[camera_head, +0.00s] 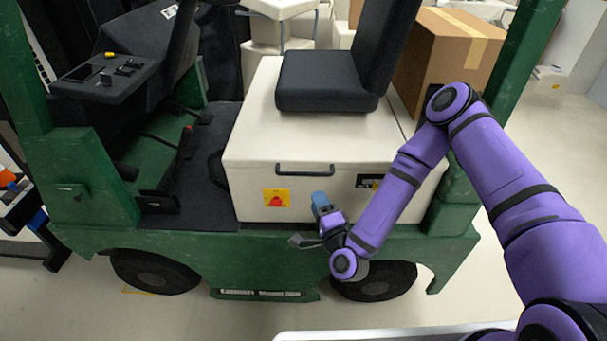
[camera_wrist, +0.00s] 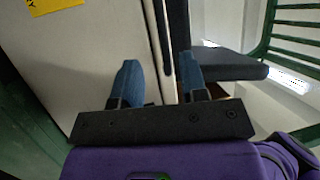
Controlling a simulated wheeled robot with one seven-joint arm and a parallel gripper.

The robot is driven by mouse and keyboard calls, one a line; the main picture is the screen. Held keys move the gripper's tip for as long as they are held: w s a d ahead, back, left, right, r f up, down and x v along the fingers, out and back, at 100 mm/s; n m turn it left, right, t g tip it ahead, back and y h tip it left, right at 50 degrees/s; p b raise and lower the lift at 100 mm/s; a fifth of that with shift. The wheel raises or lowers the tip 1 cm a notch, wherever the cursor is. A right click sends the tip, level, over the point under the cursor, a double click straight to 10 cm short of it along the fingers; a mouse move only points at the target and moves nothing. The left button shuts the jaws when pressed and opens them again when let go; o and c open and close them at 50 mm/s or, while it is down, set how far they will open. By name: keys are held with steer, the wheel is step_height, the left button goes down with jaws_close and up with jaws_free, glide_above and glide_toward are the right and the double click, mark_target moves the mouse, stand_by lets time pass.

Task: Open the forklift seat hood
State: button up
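The forklift seat hood (camera_head: 250,138) is a cream box with a black seat (camera_head: 325,82) on top, and its lid looks closed. A dark bar handle (camera_head: 305,170) runs along its upper front edge. My gripper (camera_head: 320,200), with blue fingertips, is in front of the hood's front face, a little below and right of the handle. In the wrist view the two blue fingers of my gripper (camera_wrist: 158,75) stand apart with nothing between the tips. The dark handle (camera_wrist: 163,40) shows upright ahead of the gap, near the right finger; I see no clear contact.
A yellow plate with a red button (camera_head: 276,199) is on the hood's front, left of my gripper. Green forklift posts (camera_head: 55,140) stand at both sides. A cardboard box (camera_head: 455,50) is behind the seat on the right. The dashboard (camera_head: 105,75) is at left.

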mark_target(305, 174)
steer(key=x, duration=1)
steer(key=shift+w+r, duration=0.15)
steer(key=shift+w, duration=0.15)
steer(key=shift+c, duration=0.3)
jaws_close()
